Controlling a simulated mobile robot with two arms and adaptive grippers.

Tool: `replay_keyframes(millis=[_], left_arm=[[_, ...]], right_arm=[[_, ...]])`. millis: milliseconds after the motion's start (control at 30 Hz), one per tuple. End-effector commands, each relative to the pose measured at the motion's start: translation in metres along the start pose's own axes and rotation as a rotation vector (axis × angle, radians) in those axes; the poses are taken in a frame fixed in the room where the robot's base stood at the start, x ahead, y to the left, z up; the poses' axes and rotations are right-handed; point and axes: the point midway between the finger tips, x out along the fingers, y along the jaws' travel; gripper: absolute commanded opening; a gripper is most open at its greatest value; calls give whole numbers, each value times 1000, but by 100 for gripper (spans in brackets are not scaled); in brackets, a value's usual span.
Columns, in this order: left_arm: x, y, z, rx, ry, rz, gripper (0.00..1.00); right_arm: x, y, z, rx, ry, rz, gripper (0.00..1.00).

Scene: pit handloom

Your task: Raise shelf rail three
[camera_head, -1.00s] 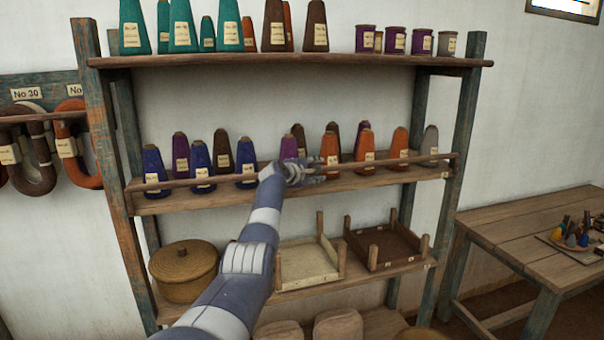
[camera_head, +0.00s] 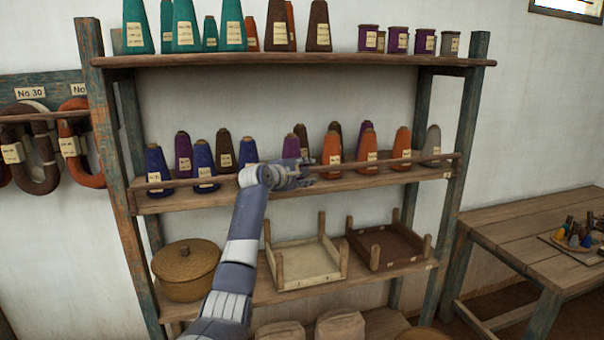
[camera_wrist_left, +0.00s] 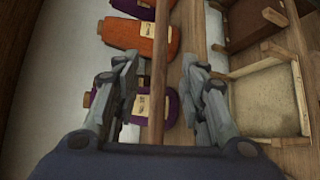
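The shelf rail (camera_head: 400,163) is a thin wooden rod along the front of the middle shelf (camera_head: 390,178), in front of a row of yarn cones. It looks lowered, close above the shelf board. My left gripper (camera_head: 308,172) is at the rail near its middle, its wrist hiding part of the rod. In the left wrist view the rail (camera_wrist_left: 160,70) runs between the two spread fingers of my left gripper (camera_wrist_left: 158,75), with gaps on both sides. My right gripper is not in view.
Orange cones (camera_head: 367,148) and blue cones (camera_head: 203,162) stand close behind the rail. A round lidded basket (camera_head: 185,268), a pale tray (camera_head: 340,245) and a dark tray (camera_head: 428,248) sit on the shelf below. A wooden table (camera_head: 530,225) stands at right.

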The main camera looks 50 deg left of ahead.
Motion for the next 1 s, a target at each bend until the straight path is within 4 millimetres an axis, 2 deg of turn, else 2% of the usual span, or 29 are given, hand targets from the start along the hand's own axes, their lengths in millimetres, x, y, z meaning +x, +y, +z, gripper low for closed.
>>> replay_keyframes(millis=[267,867,933,1000], left_arm=[[-16,0,0,1,1,-1,39],[-17,0,0,1,1,0,39],[-16,-3,0,5,2,-4,39],[-10,-17,0,23,5,-22,39]], right_arm=[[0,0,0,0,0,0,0],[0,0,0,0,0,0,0],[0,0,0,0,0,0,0],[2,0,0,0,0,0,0]])
